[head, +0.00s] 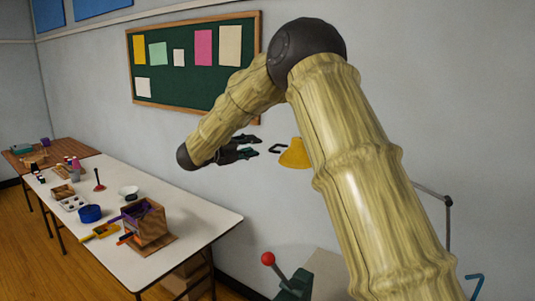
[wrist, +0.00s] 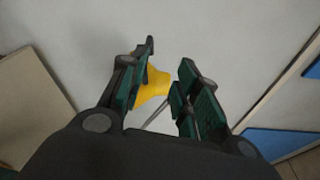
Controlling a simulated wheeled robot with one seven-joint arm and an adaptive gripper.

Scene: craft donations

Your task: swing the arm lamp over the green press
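The arm lamp's yellow shade (head: 295,155) hangs near the wall in the head view, with a small dark loop on its left side. A thin grey lamp arm (head: 435,193) shows right of my arm; the stretch between is hidden behind my arm. The green press (head: 293,284) stands at the bottom, left of my arm, with a red-knobbed lever; it is partly cut off. My gripper (head: 259,146) is open, left of the shade and apart from it. In the wrist view the shade (wrist: 153,86) shows beyond and between the parted fingers (wrist: 169,56).
A long white table (head: 190,210) on the left holds a wooden box (head: 150,222), a blue bowl (head: 90,214), a white bowl and small items. A green notice board (head: 190,85) hangs behind my arm. The air around the shade looks clear.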

